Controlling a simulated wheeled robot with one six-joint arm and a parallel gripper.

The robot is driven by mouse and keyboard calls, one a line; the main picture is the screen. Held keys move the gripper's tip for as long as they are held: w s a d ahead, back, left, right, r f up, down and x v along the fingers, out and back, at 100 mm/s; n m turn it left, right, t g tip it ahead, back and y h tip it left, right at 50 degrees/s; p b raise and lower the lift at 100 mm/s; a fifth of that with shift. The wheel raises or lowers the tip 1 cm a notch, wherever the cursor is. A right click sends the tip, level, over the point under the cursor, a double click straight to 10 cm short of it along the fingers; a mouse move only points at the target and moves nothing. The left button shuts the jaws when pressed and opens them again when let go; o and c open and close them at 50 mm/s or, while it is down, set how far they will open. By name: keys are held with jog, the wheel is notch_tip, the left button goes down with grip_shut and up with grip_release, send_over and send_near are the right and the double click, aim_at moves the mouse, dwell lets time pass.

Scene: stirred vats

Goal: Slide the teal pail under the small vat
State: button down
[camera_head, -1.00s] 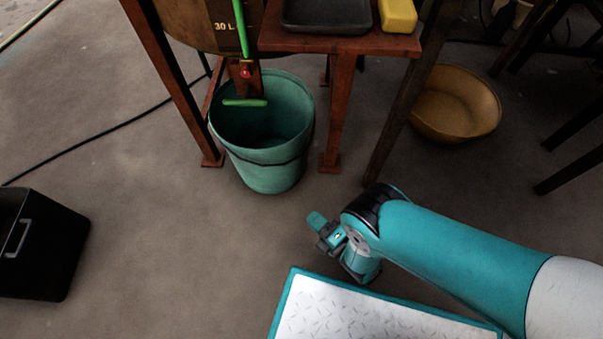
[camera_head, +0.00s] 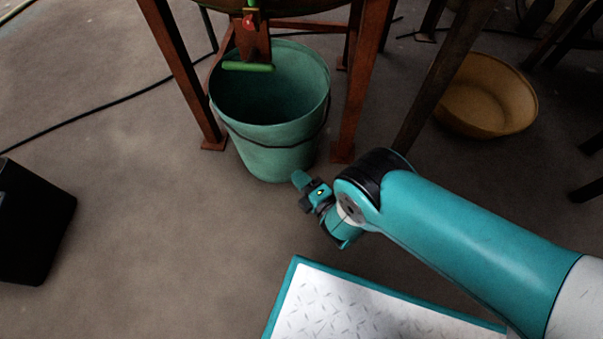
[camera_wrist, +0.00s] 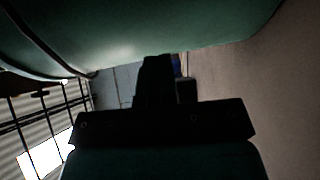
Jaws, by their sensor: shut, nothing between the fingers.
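The teal pail (camera_head: 275,145) stands upright on the floor in the head view, between the front legs of the small vat's red-brown stand (camera_head: 352,100). Its mouth is below a green-handled tap (camera_head: 248,66) that hangs from the vat. The vat's body is mostly cut off by the top edge. My gripper (camera_head: 300,190) is low, just in front of the pail's lower right side. It is shut and empty. In the wrist view the pail's wall (camera_wrist: 200,25) fills the top, close beyond the gripper (camera_wrist: 155,65). I cannot tell whether they touch.
A yellow-brown basin (camera_head: 486,98) lies on the floor at the right, behind a dark leg (camera_head: 440,80). A black bin (camera_head: 32,225) stands at the left. A dark cable (camera_head: 100,108) runs across the floor.

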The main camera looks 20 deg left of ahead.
aim_at(296, 162)
jog(key=b, duration=0.1)
jog(key=w+b, duration=0.2)
jog(key=shift+w+a+f, duration=0.2)
jog(key=shift+a+f, duration=0.1)
jog(key=shift+f, duration=0.05)
jog(key=shift+w+r+b, duration=0.3)
jog(key=shift+w+b, duration=0.05)
jog(key=shift+b, duration=0.1)
jog(key=shift+w, duration=0.1)
